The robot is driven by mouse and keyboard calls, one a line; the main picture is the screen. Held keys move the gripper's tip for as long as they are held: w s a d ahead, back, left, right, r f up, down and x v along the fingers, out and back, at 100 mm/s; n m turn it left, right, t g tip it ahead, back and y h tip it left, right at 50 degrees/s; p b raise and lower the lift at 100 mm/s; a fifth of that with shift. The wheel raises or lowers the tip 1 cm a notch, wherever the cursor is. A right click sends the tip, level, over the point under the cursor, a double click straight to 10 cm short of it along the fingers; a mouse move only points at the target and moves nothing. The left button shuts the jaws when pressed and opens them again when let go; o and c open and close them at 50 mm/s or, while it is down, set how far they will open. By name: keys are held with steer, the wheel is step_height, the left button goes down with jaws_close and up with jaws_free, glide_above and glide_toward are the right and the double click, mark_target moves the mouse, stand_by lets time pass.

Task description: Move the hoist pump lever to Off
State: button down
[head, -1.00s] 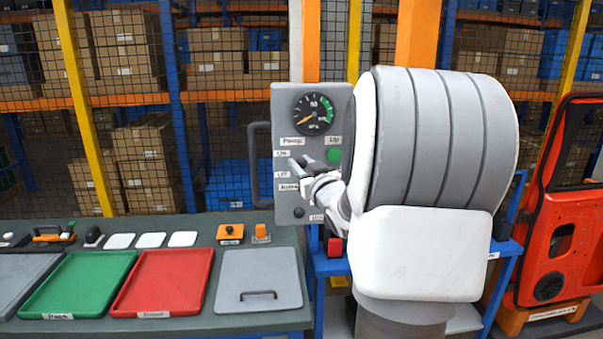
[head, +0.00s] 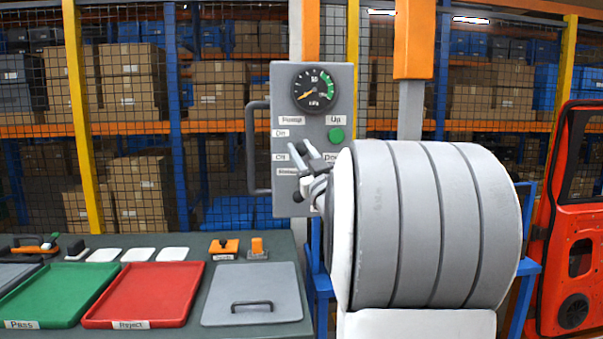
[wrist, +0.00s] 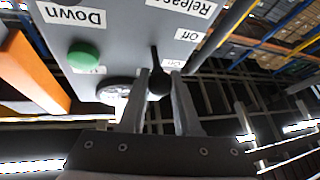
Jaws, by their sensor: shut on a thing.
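The pump lever shows in the wrist view as a dark stem with a black round knob (wrist: 159,83) on the grey control panel (wrist: 125,35). My gripper (wrist: 158,80) has one finger on each side of the knob and is shut on it. The wrist view is upside down, so the knob points up the panel from its pivot. In the head view my gripper (head: 307,151) is at the panel (head: 300,202), right of the Off label (head: 281,157). My arm and fingers hide most of the lever there.
The panel carries a gauge (head: 314,89), a green button (head: 336,134) and a side handle (head: 251,150). An orange post (wrist: 30,70) stands beside the panel. A bench with green (head: 62,296) and red (head: 147,293) trays lies at left; a red door (head: 577,230) stands at right.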

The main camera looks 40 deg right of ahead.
steer(key=shift+w+f+n+t+y+b, duration=0.2)
steer(key=shift+f+n+t+b, duration=0.5)
steer(key=shift+b, duration=1.95)
steer(key=shift+s+f+n+t+y+b, duration=0.1)
steer(key=shift+f+n+t+y+b, duration=0.25)
steer(key=shift+t+b, duration=1.5)
steer(key=shift+w+d+n+g+y+b, duration=0.2)
steer(key=shift+n+b, duration=0.25)
steer(key=shift+b, duration=1.9)
steer(key=shift+a, duration=0.1)
steer(key=c, duration=0.6)
jaws_free()
steer(key=shift+f, duration=0.1)
steer(key=v, duration=1.7)
steer(key=shift+s, duration=0.3)
